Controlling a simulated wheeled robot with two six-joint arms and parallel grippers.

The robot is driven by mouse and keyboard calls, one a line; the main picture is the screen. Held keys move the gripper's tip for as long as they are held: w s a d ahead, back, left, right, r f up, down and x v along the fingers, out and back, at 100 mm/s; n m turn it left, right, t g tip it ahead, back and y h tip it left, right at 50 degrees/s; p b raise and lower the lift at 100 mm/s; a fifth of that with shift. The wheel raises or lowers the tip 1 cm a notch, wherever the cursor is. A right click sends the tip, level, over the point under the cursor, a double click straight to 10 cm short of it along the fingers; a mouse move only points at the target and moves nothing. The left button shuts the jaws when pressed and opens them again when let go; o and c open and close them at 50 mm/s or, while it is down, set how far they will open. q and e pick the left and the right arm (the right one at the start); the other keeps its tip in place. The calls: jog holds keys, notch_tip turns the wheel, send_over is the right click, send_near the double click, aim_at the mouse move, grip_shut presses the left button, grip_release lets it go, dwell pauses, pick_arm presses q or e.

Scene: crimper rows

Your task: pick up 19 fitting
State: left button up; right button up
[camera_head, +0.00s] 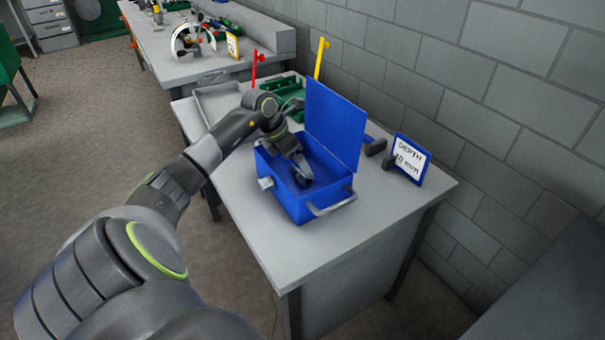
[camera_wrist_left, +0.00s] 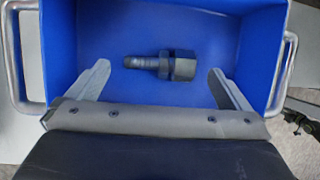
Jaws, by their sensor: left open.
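The fitting (camera_wrist_left: 162,65) is a dark grey metal piece with a hex nut and a narrower stem. In the left wrist view it lies on the floor of the blue box (camera_wrist_left: 150,15), stem to the left. My left gripper (camera_wrist_left: 160,82) is open, with one finger on each side below the fitting and apart from it. In the head view my left gripper (camera_head: 304,180) reaches down into the open blue box (camera_head: 306,208), whose lid (camera_head: 333,125) stands up. The fitting is hidden there. My right gripper is not in view.
A hammer (camera_head: 374,146) and a sign reading "DEPTH 40 mm" (camera_head: 411,159) are right of the lid. A grey tray (camera_head: 215,100) and green holders (camera_head: 285,90) are behind. The front tabletop is clear.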

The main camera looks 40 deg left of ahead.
aim_at(299, 171)
pick_arm(q)
jog(key=shift+x, duration=1.5)
jog(key=shift+c, duration=0.4)
jog(key=c, duration=1)
jog(key=shift+o, duration=0.2)
jog(key=shift+r, duration=0.1)
